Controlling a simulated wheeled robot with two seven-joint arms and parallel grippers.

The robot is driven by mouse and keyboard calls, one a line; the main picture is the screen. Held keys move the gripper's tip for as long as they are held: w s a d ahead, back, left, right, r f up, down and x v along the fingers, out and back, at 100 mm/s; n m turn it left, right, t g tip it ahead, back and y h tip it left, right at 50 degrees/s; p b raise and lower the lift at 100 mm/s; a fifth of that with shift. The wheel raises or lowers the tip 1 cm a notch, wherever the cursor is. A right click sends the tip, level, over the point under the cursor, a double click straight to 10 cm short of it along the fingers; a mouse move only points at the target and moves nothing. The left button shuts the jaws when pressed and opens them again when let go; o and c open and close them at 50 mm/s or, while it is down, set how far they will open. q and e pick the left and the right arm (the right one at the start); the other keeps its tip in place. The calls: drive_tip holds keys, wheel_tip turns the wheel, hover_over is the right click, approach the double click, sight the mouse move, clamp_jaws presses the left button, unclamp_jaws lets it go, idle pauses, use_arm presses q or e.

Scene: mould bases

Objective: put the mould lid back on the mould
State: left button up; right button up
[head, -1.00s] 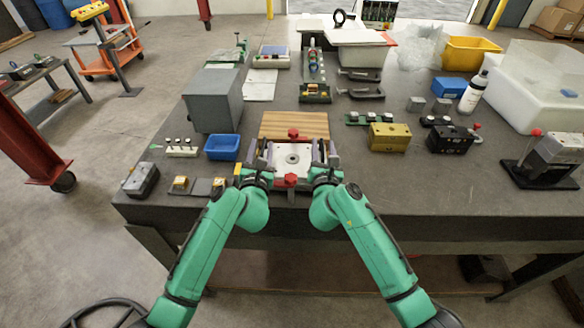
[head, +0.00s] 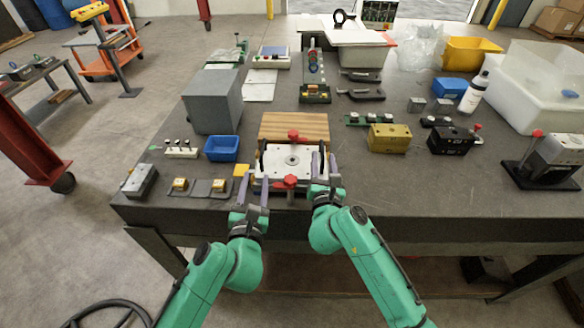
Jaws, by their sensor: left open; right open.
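The mould lid (head: 279,159), a pale flat plate with a round ring at its centre, lies level over the mould near the table's front edge. Red knobs stand behind it (head: 293,136) and in front of it (head: 291,181). The mould base under the plate is mostly hidden, so I cannot tell how closely they fit. My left gripper (head: 257,187) is open and empty at the plate's front left corner, apart from it as far as I can see. My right gripper (head: 324,168) is open, its fingers upright at the plate's right edge; contact there is unclear.
A striped wooden board (head: 295,126) lies right behind the mould. A blue bin (head: 222,147) and a grey box (head: 212,101) stand to the left. Yellow (head: 389,138) and black (head: 451,140) blocks stand to the right. Table space between the mould and the right-hand blocks is clear.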

use_arm(q)
drive_tip(key=shift+s+r, duration=0.1)
use_arm(e)
drive_tip(key=s, duration=0.7)
drive_tip(key=shift+s+a+r, duration=0.15)
drive_tip(key=shift+s+a, duration=0.05)
drive_tip(key=shift+s, duration=0.05)
use_arm(q)
drive_tip(key=o, duration=0.9)
drive_tip(key=shift+r, duration=0.1)
use_arm(e)
drive_tip(key=shift+r, duration=0.1)
use_arm(q)
wheel_tip(320, 180, up, 7)
drive_tip(key=p, duration=0.8)
use_arm(e)
wheel_tip(320, 180, up, 8)
